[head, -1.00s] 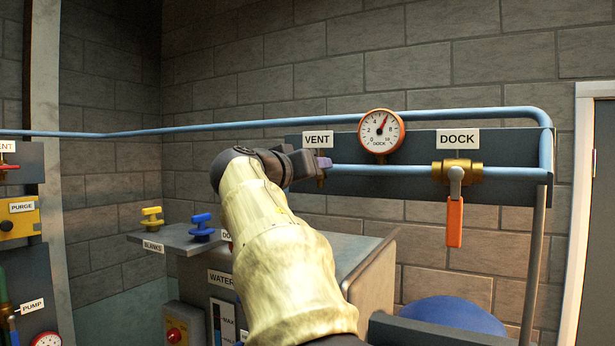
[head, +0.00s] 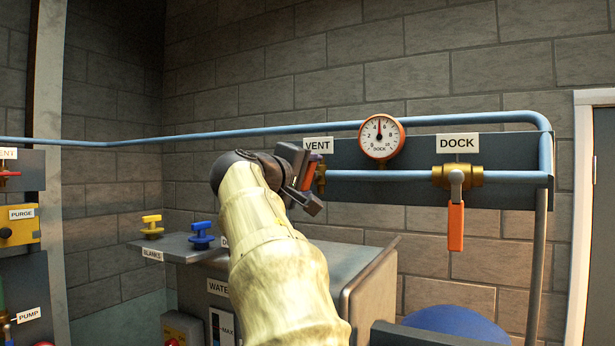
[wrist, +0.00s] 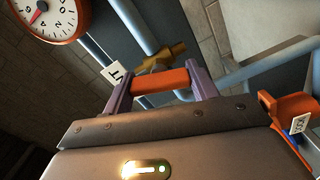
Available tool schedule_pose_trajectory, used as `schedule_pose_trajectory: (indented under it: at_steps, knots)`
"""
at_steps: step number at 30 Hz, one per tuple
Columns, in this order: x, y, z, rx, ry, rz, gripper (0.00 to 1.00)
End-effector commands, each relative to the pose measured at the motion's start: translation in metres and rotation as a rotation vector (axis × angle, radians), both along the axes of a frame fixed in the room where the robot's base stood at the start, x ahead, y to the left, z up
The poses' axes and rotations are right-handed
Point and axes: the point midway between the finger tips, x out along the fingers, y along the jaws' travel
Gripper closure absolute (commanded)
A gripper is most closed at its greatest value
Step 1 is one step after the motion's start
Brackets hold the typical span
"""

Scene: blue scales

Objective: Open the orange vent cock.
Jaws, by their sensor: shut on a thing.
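The orange handle of the vent cock (wrist: 160,80) lies between the two purple fingers of my gripper (wrist: 160,83) in the wrist view, and the fingers close on it. The handle also shows as an orange strip in the head view (head: 309,172). The brass body of the vent cock (wrist: 162,58) sits just beyond the handle, on the pipe; in the head view it shows partly (head: 320,178), right of my gripper (head: 306,185). My wrist hides much of it. The VENT label (head: 318,144) is just above.
A round dock gauge (head: 381,137) stands right of the cock, its needle pointing nearly straight up. The dock valve (head: 457,176) has an orange handle hanging down. A grey shelf (head: 180,246) with yellow and blue blanks is at left. A grey cabinet (head: 330,258) stands below.

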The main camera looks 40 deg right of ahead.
Motion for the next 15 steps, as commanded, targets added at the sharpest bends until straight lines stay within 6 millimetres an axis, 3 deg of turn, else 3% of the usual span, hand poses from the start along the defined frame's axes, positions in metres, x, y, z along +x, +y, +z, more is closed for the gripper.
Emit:
schedule_pose_trajectory:
  at_steps: [15]
  knots:
    - [0.0004, 0.0010, 0.0007, -0.122, 0.286, 0.003, 0.65]
